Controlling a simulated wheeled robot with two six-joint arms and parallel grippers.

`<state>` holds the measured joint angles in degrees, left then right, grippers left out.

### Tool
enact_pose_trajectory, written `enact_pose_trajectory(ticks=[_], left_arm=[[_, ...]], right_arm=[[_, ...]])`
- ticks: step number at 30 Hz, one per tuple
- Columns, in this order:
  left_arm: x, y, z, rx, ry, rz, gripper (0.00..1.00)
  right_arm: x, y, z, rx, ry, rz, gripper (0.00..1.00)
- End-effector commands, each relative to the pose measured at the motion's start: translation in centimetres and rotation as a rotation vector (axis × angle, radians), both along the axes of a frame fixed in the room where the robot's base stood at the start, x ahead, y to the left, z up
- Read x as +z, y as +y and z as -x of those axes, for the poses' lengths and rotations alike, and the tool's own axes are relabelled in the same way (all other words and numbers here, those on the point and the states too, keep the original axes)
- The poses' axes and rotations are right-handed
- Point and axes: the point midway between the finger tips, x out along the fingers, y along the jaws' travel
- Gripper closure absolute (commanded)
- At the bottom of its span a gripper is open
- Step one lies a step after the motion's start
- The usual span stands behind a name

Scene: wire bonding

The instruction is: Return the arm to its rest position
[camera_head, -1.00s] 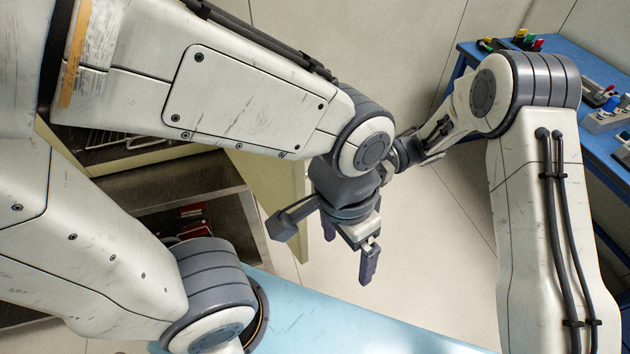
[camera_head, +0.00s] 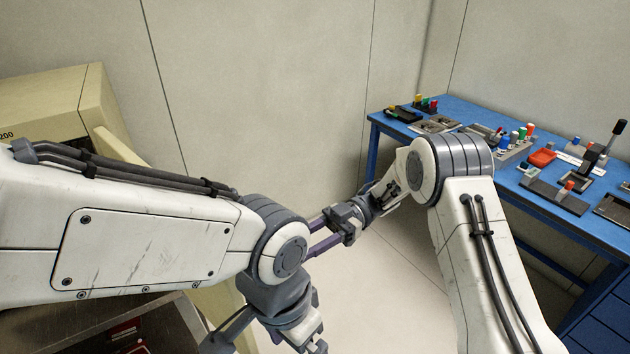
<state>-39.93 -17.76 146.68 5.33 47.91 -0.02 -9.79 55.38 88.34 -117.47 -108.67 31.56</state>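My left arm (camera_head: 150,245) comes in from the left, its white upper link with dark hoses reaching to a grey joint at the middle. My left gripper (camera_head: 312,342) hangs below that joint at the bottom edge; its fingertips are cut off or hidden. My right arm (camera_head: 490,265) rises from the lower right to a grey elbow, then its forearm points down and left. My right gripper (camera_head: 318,236) has two purple fingers apart, pointing left, with nothing visible between them. It looks close to the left arm's grey joint, which partly overlaps it; I cannot tell the gap.
A blue workbench (camera_head: 470,115) with several coloured parts, tools and fixtures stands at the right, behind my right arm. A cream cabinet (camera_head: 75,95) with an open door is at the left, partly behind my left arm. Bare floor (camera_head: 400,285) lies between the arms.

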Motion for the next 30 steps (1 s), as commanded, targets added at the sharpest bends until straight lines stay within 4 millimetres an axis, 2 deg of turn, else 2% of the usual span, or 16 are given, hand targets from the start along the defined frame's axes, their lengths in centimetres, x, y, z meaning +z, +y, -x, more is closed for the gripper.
enact_pose_trajectory(ticks=[4, 7, 9, 12, 15, 17, 19, 23, 26, 29, 30], left_arm=[[0.0, 0.0, 0.0, 0.000, 0.000, 0.000, 0.04], [0.0, 0.0, 0.0, 0.000, 0.000, 0.000, 0.04], [0.0, 0.0, 0.0, 0.000, 0.000, 0.000, 0.04], [0.0, 0.0, 0.0, 0.000, 0.000, 0.000, 0.04], [0.0, 0.0, 0.0, 0.000, 0.000, 0.000, 0.04], [0.0, 0.0, 0.0, 0.000, 0.000, 0.000, 0.04], [0.0, 0.0, 0.0, 0.000, 0.000, 0.000, 0.04], [0.0, 0.0, 0.0, 0.000, 0.000, 0.000, 0.04], [0.0, 0.0, 0.0, 0.000, 0.000, 0.000, 0.04], [0.0, 0.0, 0.0, 0.000, 0.000, 0.000, 0.04], [0.0, 0.0, 0.0, 0.000, 0.000, 0.000, 0.04]], right_arm=[[0.4, 1.5, -0.5, -0.059, -0.047, 0.002, 0.54], [1.4, 4.6, -2.1, -0.204, -0.151, 0.010, 0.54], [2.6, 7.2, -3.9, -0.355, -0.241, 0.027, 0.54], [4.5, 9.9, -7.1, -0.603, -0.359, 0.079, 0.54], [6.3, 10.6, -9.9, -0.846, -0.435, 0.166, 0.54], [7.1, 10.1, -11.1, -0.983, -0.460, 0.235, 0.54], [7.7, 8.7, -11.9, -1.133, -0.469, 0.332, 0.54], [7.6, 4.5, -11.0, -1.361, -0.428, 0.559, 0.54], [6.3, 0.6, -8.0, -1.479, -0.346, 0.769, 0.54], [4.4, -3.4, -2.9, -1.530, -0.226, 1.001, 0.54], [3.6, -4.8, -0.3, -1.530, -0.170, 1.097, 0.54]])
